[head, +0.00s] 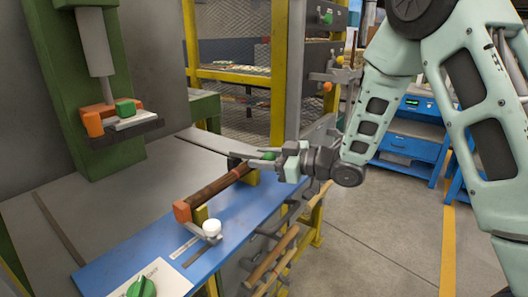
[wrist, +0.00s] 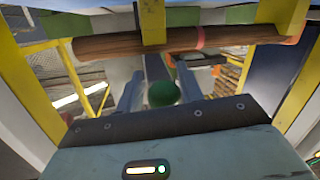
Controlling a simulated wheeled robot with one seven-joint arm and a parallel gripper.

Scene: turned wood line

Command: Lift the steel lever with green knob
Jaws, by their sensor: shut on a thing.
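The green knob (head: 270,156) of the steel lever is at the far end of the blue-edged bench in the head view, partly covered by my gripper (head: 264,161). In the wrist view the round green knob (wrist: 161,93) sits between my two fingers (wrist: 160,86), low in the picture. A narrow grey strip of the steel lever (wrist: 154,66) shows beyond the knob. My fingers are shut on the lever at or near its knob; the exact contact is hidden. The lever's pivot is not clear.
A brown turned wood piece (head: 217,186) lies close by in yellow supports, with an orange block (head: 182,211) at its near end. A white-knobbed lever (head: 212,228) stands at the near end. A yellow post (head: 279,70) rises behind; open floor (head: 380,235) lies right.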

